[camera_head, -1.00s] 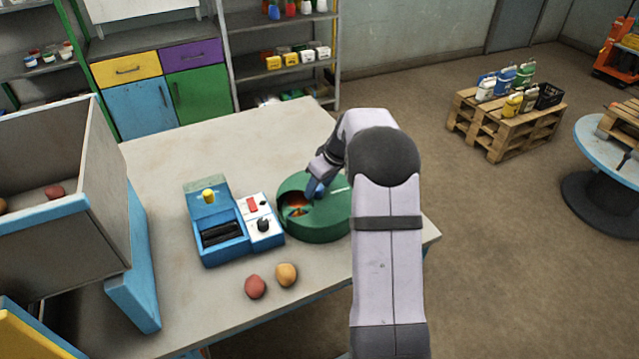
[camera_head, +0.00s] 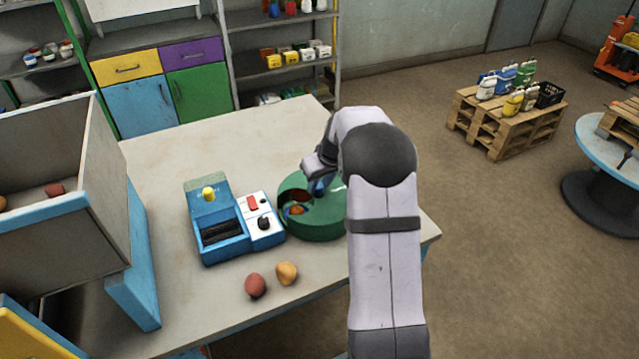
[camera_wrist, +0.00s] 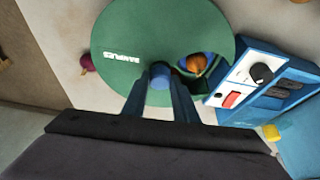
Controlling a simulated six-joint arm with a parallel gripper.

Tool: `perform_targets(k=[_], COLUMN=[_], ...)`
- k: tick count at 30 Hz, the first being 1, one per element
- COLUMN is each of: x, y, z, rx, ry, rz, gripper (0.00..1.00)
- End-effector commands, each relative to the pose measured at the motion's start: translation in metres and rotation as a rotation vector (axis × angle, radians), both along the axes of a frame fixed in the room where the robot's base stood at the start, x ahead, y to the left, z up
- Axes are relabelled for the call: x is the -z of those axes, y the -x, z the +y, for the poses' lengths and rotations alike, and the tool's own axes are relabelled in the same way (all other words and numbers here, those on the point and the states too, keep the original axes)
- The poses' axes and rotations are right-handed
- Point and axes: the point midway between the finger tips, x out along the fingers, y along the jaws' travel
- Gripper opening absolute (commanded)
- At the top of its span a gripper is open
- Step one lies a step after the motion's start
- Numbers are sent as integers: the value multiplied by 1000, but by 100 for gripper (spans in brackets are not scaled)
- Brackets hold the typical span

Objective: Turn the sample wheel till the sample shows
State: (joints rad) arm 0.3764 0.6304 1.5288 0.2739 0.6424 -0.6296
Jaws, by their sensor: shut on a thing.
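The sample wheel is a round green drum (camera_head: 318,230) on the table, and it also shows in the wrist view (camera_wrist: 125,30) with white lettering on top. An opening in its top shows an orange and blue thing (camera_head: 296,210), which also shows in the wrist view (camera_wrist: 194,64). Beside it in the head view is a dark red patch. A blue knob (camera_wrist: 160,74) stands up from the wheel's top. My gripper (camera_wrist: 160,88) is shut on this knob, a finger on each side. In the head view my gripper (camera_head: 318,184) partly hides the wheel.
A blue device (camera_head: 222,240) with a white control panel (camera_head: 260,218) stands close left of the wheel. A red lump (camera_head: 255,285) and a yellow-orange lump (camera_head: 287,273) lie in front. A large bin (camera_head: 60,250) is at the left. The table's back is clear.

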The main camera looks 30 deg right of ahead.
Motion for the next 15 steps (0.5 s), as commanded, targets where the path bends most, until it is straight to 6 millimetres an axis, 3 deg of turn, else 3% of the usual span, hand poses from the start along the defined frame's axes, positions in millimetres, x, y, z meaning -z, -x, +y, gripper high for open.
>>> perform_targets(k=[11, 12, 14, 15], x=[0, 0, 0, 0], y=[0, 0, 0, 0], z=[0, 0, 0, 0], rx=[24, 24, 24, 24], ry=[1, 1, 0, 0], rz=[0, 0, 0, 0], gripper=[0, 31, 45, 45])
